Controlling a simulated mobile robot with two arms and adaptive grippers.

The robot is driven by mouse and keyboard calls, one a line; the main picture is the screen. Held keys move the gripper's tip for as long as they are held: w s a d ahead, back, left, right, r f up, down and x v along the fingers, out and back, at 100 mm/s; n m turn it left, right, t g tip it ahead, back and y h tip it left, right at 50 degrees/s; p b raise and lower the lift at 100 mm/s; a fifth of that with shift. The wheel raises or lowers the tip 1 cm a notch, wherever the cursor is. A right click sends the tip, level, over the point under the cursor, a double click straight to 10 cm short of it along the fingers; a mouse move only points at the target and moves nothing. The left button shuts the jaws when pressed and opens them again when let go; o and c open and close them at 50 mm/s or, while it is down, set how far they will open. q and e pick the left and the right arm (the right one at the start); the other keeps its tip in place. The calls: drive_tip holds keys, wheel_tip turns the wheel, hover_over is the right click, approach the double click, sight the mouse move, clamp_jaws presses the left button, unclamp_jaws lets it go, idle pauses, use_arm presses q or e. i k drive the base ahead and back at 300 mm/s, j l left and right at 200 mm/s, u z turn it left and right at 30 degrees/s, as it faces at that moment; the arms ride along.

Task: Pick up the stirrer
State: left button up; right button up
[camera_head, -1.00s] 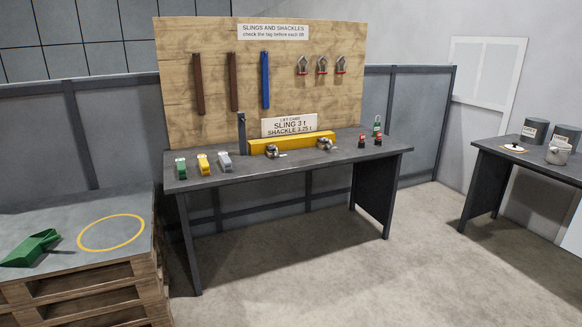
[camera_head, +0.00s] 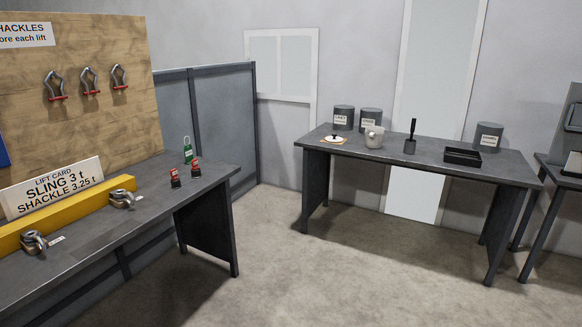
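On the far grey table (camera_head: 440,165), a dark upright tool with a thin handle (camera_head: 412,127) stands in a small dark holder (camera_head: 409,147). It may be the stirrer, but it is too small to be certain. A light grey pot (camera_head: 374,138) stands to its left. A pale round piece with a dark knob (camera_head: 333,140) lies near the table's left end. Neither of my grippers is in view.
Dark labelled canisters (camera_head: 343,118) and a black tray (camera_head: 462,156) share the far table; another canister (camera_head: 488,137) stands behind the tray. A shackle bench (camera_head: 100,235) fills the left. The floor (camera_head: 330,270) between is clear.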

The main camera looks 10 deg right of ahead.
sight(413, 121)
drive_tip(key=i+l+z, duration=0.2)
drive_tip(key=i+z, duration=0.15)
drive_tip(key=i, duration=0.2)
drive_tip(key=i+l+z, duration=0.1)
drive_tip(key=i+z, duration=0.3)
drive_tip(key=i, duration=0.15)
drive_tip(key=i+j+z, duration=0.15)
drive_tip(key=i+z, duration=0.2)
drive_tip(key=i, duration=0.25)
drive_tip(key=i+j+z, duration=0.2)
drive_tip(key=i, duration=0.45)
drive_tip(key=i+l, duration=0.2)
drive_tip(key=l, duration=0.15)
drive_tip(key=i+l+u, duration=0.15)
drive_tip(key=l, duration=0.25)
drive_tip(key=i+l, duration=0.25)
drive_tip(key=i+l+u, duration=0.1)
drive_tip(key=l, duration=0.4)
drive_tip(key=i, duration=0.05)
